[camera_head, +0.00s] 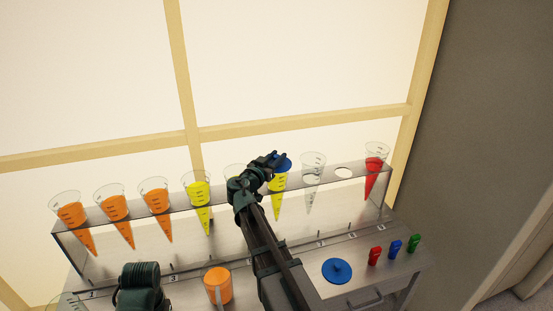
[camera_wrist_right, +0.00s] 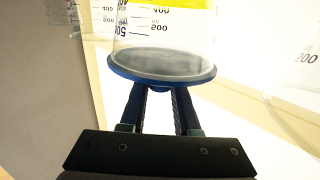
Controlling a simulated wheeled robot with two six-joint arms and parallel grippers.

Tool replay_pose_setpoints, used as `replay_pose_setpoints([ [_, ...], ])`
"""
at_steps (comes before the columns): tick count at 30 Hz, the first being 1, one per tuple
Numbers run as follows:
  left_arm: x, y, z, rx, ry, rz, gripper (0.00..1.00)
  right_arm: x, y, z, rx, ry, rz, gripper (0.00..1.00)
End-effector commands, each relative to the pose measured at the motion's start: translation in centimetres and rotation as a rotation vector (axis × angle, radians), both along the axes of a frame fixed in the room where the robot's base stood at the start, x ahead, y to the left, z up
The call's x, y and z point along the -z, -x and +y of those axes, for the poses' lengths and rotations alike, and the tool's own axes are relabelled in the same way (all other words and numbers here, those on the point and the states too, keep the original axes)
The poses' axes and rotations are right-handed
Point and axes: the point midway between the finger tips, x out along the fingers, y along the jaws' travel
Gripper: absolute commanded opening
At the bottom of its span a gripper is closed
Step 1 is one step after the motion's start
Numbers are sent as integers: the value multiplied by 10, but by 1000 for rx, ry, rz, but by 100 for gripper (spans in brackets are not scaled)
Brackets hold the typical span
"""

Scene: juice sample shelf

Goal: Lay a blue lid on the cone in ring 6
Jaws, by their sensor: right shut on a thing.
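My right gripper (camera_head: 272,158) is shut on a blue lid (camera_head: 284,164) at the mouth of a cone with yellow juice (camera_head: 278,183), which I take to be the one in ring 6. In the right wrist view the lid (camera_wrist_right: 160,74) lies flat across the cone's wide rim, apparently touching it all round. The fingertips (camera_wrist_right: 160,92) meet the lid; its knob is hidden. The cone's yellow juice (camera_wrist_right: 165,4) shows beyond its clear upper wall. A second blue lid (camera_head: 337,270) lies on the table. My left gripper's fingers are out of view.
The metal rack (camera_head: 225,203) holds orange cones at left, another yellow cone (camera_head: 200,190), an empty cone (camera_head: 313,168) and a red cone (camera_head: 375,165). One ring (camera_head: 343,173) is empty. An orange mug (camera_head: 217,287) and red, blue and green clips (camera_head: 395,249) stand in front.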

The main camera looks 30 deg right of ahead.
Motion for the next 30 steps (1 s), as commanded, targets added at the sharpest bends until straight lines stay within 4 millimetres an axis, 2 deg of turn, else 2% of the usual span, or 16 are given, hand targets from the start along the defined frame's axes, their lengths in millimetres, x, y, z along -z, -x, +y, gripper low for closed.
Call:
replay_pose_setpoints([
  [1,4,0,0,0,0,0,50,4,0,0,0,0,0,0],
  [2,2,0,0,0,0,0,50,2,0,0,0,0,0,34],
  [6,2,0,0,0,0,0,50,2,0,0,0,0,0,59],
  [18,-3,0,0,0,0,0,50,-3,2,2,-1,0,0,60],
  [30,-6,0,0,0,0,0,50,-6,44,69,-4,0,0,60],
])
